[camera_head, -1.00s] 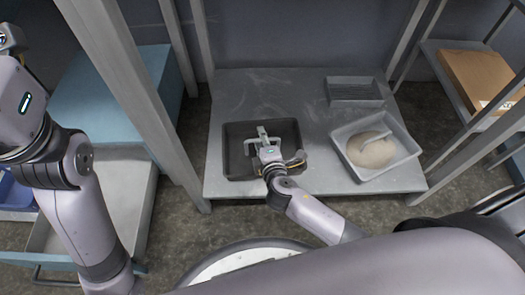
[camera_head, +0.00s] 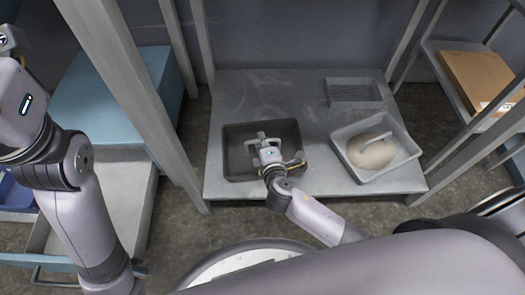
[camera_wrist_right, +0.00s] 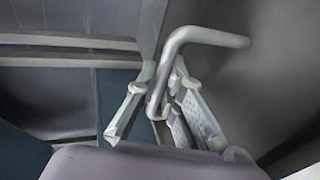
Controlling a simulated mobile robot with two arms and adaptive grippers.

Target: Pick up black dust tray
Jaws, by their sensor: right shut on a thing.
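The black dust tray (camera_head: 236,165) is a dark, shallow rectangular tray at the left front of the grey table in the head view. My right gripper (camera_head: 264,143) is over the middle of it. In the right wrist view, my right gripper (camera_wrist_right: 160,92) is shut on a bent, light metal handle (camera_wrist_right: 205,37), which passes between its fingers. The handle (camera_head: 261,137) shows partly above the tray in the head view; my gripper and wrist hide the rest. I cannot tell whether the tray touches the table.
A grey tray (camera_head: 349,169) with a beige heap (camera_head: 371,155) and a handle stands at the table's right. A slatted grey tray (camera_head: 354,93) lies behind it. Metal posts (camera_head: 135,100) flank the grey table (camera_head: 260,90). The table's back left is clear.

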